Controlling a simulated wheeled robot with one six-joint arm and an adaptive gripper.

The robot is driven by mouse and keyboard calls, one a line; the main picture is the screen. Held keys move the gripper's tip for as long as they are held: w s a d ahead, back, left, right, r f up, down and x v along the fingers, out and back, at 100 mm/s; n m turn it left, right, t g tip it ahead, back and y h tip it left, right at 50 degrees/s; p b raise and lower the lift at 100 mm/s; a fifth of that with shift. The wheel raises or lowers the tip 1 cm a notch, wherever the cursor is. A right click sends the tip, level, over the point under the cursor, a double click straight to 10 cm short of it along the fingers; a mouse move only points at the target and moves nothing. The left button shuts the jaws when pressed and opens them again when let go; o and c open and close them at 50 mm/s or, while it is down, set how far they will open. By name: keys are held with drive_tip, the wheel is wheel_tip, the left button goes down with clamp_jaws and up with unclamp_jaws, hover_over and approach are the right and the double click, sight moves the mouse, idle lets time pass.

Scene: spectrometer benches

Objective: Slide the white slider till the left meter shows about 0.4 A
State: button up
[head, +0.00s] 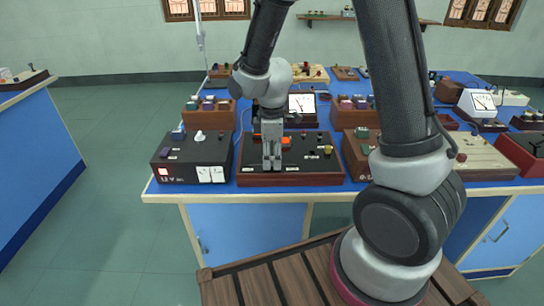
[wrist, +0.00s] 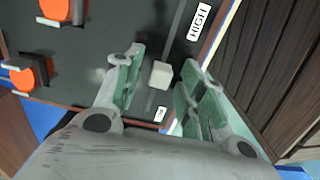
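The white slider (wrist: 160,75) is a small pale block on a dark slotted track of the black panel (wrist: 95,75). In the wrist view it is between the two fingers of my open gripper (wrist: 158,68), with a visible gap on each side. It is nearer the small label (wrist: 160,114) than the HIGH label (wrist: 199,21). In the head view my gripper (head: 272,163) points down over the black panel board (head: 310,165) and hides the slider. A white-faced meter (head: 302,103) stands behind it, partly covered by my arm; its reading is too small to tell.
Orange parts (wrist: 28,73) sit on the panel beside the track. A black box (head: 192,158) with a white knob stands left of the board, and a brown box (head: 360,150) right. Another meter (head: 484,101) is farther right. Open floor lies left of the bench.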

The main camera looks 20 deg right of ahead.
sight(272, 158)
wheel_tip(272, 158, up, 12)
idle(0.6)
idle(0.4)
drive_tip(key=s+d+r+m+t, duration=0.2)
drive_tip(key=s+d+r+m, duration=0.4)
drive_tip(key=s, duration=0.3)
drive_tip(key=s+d+r+m+t, duration=0.2)
drive_tip(key=s+d+r+m, duration=0.3)
drive_tip(key=s+d+m, duration=0.3)
drive_tip(key=shift+s+d+r, duration=0.4)
drive_tip(key=shift+s, duration=0.6)
